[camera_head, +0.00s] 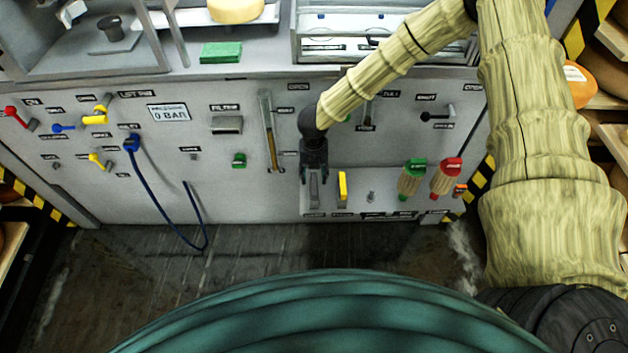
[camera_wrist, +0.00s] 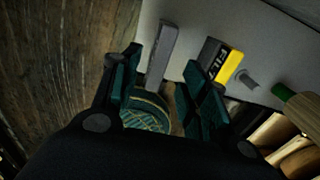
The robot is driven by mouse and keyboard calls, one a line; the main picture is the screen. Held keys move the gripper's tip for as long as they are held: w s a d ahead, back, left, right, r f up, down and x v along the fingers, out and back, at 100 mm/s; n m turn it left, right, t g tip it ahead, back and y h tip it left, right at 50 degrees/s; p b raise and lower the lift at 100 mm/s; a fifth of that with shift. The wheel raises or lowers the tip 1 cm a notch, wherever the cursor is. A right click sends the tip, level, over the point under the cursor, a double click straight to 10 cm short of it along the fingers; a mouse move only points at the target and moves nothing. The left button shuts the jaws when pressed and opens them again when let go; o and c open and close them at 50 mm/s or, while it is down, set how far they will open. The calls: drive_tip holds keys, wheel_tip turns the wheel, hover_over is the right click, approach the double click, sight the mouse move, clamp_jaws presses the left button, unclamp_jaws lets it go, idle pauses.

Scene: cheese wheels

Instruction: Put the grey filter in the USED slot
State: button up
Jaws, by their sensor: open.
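The grey filter (camera_wrist: 161,57) is a narrow upright block in the wrist view. In the head view it shows as a grey piece (camera_head: 314,195) on the panel's lower ledge, just below my gripper (camera_head: 314,172). My gripper is open. In the wrist view the grey filter shows between its two fingers (camera_wrist: 163,62), but I cannot tell whether they reach around it. A yellow and black filter (camera_head: 342,187) stands just right of it and also shows in the wrist view (camera_wrist: 218,62). I cannot read a USED label. A slot labelled FILTER (camera_head: 227,124) is further up left.
A metal peg (camera_head: 371,197), a green-capped handle (camera_head: 411,178) and a red-capped handle (camera_head: 446,177) stand right along the ledge. A blue hose (camera_head: 160,195) hangs at left.

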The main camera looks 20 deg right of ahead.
wheel_tip(320, 180, up, 7)
drive_tip(key=shift+f, duration=0.15)
idle(0.6)
drive_tip(key=s+d+f+n+t+h, duration=0.1)
drive_tip(key=s+f+n, duration=0.5)
drive_tip(key=s+n, duration=0.35)
drive_tip(key=s+d+f+n+t+h, duration=0.1)
drive_tip(key=s+d+f+n, duration=0.1)
drive_tip(key=s+f+n, duration=0.7)
drive_tip(key=s+r+n+g+y, duration=0.2)
drive_tip(key=s+n, duration=1.6)
drive_tip(key=n, duration=0.2)
drive_tip(key=shift+d+r, duration=0.2)
